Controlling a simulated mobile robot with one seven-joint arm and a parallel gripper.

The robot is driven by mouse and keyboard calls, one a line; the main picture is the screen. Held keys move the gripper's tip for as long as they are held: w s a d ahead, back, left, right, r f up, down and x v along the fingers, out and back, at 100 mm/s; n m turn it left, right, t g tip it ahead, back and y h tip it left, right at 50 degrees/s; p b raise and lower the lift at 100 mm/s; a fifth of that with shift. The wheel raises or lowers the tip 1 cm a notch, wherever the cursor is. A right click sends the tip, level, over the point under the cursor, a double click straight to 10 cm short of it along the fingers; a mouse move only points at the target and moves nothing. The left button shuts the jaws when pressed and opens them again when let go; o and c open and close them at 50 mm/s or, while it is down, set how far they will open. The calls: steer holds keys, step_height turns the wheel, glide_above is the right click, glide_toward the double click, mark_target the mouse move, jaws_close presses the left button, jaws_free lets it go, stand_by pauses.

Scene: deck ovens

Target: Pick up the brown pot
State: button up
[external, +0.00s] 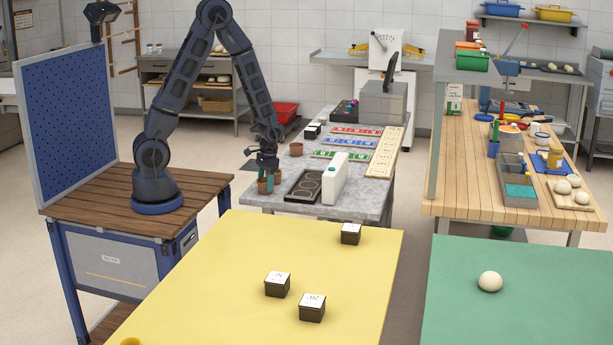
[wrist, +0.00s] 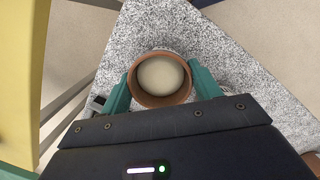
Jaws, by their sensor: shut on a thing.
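The brown pot (wrist: 160,101) is a round terracotta-brown cup with a pale cream inside, seen from above in the wrist view. My gripper (wrist: 161,87) has its teal fingers closed on opposite sides of the pot. In the external view my gripper (external: 268,181) points down at the near left corner of the grey table, with the brown pot (external: 262,187) partly hidden by a finger. I cannot tell whether the pot's base touches the tabletop. Another small brown pot (external: 296,149) stands farther back on the same table.
The grey speckled table (external: 365,206) also carries a white bottle (external: 335,179), a dark tray with rings (external: 303,187) and coloured strips. A yellow table (external: 220,290) with several small dark boxes stands in front. A blue pegboard (external: 75,120) rises at left.

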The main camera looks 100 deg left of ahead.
mark_target(265, 180)
steer(key=shift+r, duration=0.1)
step_height(265, 180, up, 20)
stand_by(0.7)
